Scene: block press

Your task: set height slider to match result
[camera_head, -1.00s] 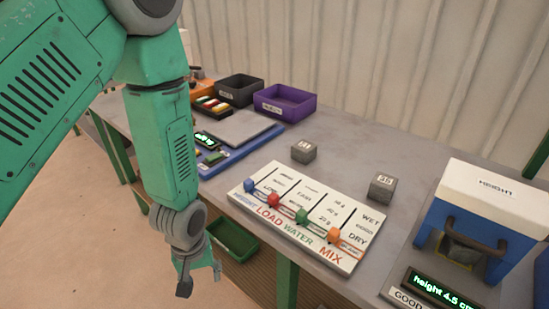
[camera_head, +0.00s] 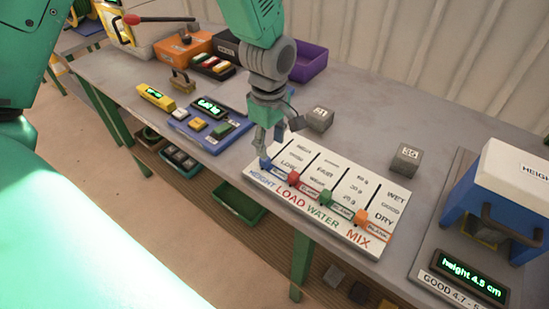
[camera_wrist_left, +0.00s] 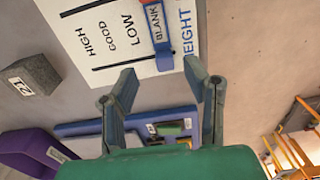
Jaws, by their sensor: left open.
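The white slider board (camera_head: 375,247) lies on the table with columns HEIGHT, LOAD, WATER and MIX. The blue height slider (camera_head: 265,163) is at the BLANK end of its column, below LOW; it also shows in the left wrist view (camera_wrist_left: 164,61). My left gripper (camera_head: 280,134) is open just above that slider. In the wrist view its fingertips (camera_wrist_left: 160,76) stand either side of the blue knob's line, and contact cannot be told. The height gauge display (camera_head: 472,277) reads "height 4.5 cm", above a label starting "GOOD 4.7", cut off beyond that. My right gripper is not in view.
Red (camera_head: 294,178), green (camera_head: 326,197) and orange (camera_head: 361,217) sliders stand beside the blue one. Two grey blocks (camera_head: 319,120) (camera_head: 405,159) sit behind the board. The blue-and-white height gauge (camera_head: 515,170) is at right. A blue scale (camera_head: 203,140) is at left.

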